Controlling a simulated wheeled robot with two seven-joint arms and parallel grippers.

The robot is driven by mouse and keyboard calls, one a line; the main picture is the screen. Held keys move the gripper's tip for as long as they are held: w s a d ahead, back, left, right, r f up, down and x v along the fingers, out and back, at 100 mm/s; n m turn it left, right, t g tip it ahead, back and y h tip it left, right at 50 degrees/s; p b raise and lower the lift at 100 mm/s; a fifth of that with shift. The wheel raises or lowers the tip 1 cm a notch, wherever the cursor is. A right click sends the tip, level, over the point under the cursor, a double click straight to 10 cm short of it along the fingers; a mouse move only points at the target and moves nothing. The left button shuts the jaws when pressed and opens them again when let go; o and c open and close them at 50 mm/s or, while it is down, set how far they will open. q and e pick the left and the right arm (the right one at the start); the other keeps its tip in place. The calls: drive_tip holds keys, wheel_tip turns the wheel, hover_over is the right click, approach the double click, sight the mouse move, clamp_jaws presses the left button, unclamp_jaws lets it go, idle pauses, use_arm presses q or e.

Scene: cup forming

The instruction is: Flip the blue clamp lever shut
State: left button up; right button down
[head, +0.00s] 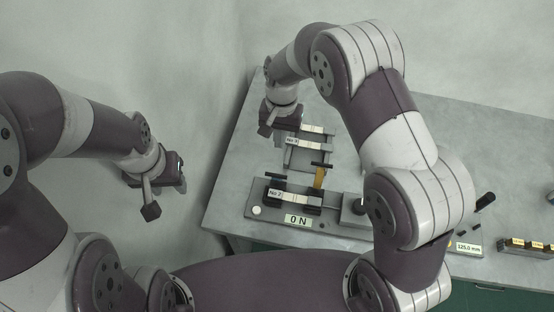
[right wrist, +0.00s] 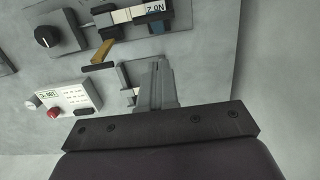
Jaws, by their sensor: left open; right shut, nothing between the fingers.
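My left gripper (head: 151,209) is open, left of the table.
A rack (head: 305,162) with pale strips, one labelled, stands behind the fixture, close to my right gripper. A white box (right wrist: 67,103) with a red button shows in the right wrist view. A 125.0 mm display (head: 467,247) and dark blocks (head: 525,246) lie right. My right arm hides the table's middle.

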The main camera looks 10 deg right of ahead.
sight(277, 177)
drive_tip(key=s+f, duration=0.1)
drive_tip(key=f, duration=0.1)
drive_tip(key=s+f+p, duration=0.2)
drive_tip(key=f, duration=0.1)
drive_tip(key=shift+a+f, duration=0.35)
drive_tip(key=shift+a, duration=0.05)
drive_tip(key=shift+s+a+f, duration=0.15)
drive_tip(key=shift+s+f, duration=0.15)
use_arm(q)
wheel_tip(277, 177, up, 3)
drive_tip(key=shift+r, duration=0.1)
drive_tip(key=shift+s, duration=0.1)
use_arm(e)
drive_tip(key=shift+f, duration=0.1)
drive_tip(key=shift+s+a+t, duration=0.1)
drive_tip(key=shift+s+t, duration=0.3)
drive_tip(key=shift+s, duration=0.05)
use_arm(q)
drive_tip(key=shift+s+a+f, duration=0.15)
drive_tip(key=shift+s+f, duration=0.05)
drive_tip(key=shift+s, duration=0.25)
